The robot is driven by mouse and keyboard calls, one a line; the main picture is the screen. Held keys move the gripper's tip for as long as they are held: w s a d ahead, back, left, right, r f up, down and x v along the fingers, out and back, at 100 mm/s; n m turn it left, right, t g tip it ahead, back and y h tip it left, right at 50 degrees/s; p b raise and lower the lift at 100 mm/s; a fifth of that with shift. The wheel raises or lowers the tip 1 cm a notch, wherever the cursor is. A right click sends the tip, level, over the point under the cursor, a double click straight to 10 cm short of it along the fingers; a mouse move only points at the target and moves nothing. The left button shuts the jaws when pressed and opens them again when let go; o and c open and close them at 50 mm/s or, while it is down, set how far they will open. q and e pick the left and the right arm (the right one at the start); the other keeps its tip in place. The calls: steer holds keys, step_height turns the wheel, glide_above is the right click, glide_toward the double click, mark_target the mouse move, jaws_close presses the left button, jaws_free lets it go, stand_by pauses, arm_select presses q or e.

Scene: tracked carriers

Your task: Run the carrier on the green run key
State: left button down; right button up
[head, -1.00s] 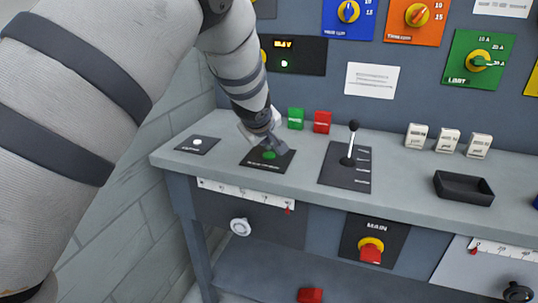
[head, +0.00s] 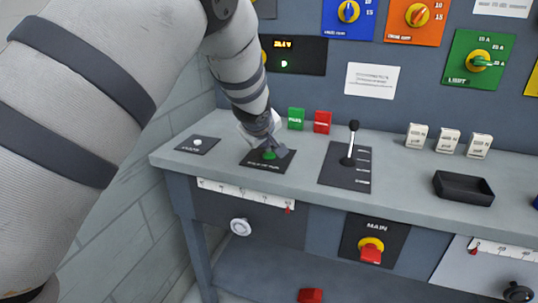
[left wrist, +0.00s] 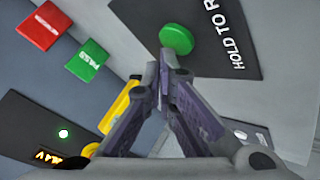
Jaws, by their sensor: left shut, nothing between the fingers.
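The green run key (head: 269,154) is a round green button on a black plate (head: 252,164) at the left of the bench. In the left wrist view the green key (left wrist: 177,39) sits beside white lettering starting "HOLD TO R". My left gripper (head: 280,150) is shut and empty, pointing down at the key. In the left wrist view its fingertips (left wrist: 168,62) meet right beside the key's edge; I cannot tell if they touch it. I cannot make out which thing is the carrier. My right gripper is not in view.
A green block (head: 296,118) and a red block (head: 322,122) stand behind the plate. A black-knobbed lever (head: 352,140) rises to the right. A plate with a white button (head: 197,142) lies left. A black tray (head: 463,189) and a red main switch (head: 370,251) are further right.

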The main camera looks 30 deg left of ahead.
mark_target(266, 154)
arm_select(q)
steer(key=shift+f, duration=0.7)
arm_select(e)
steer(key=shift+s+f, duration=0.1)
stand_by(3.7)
arm_select(q)
steer(key=shift+r+p, duration=0.3)
steer(key=shift+r, duration=0.75)
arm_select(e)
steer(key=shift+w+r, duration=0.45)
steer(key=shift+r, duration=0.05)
arm_select(q)
steer(key=shift+r+p, duration=0.75)
steer(key=shift+r, duration=1.8)
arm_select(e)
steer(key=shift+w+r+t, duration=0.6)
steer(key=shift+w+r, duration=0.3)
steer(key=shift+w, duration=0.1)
arm_select(q)
steer(key=shift+f, duration=0.1)
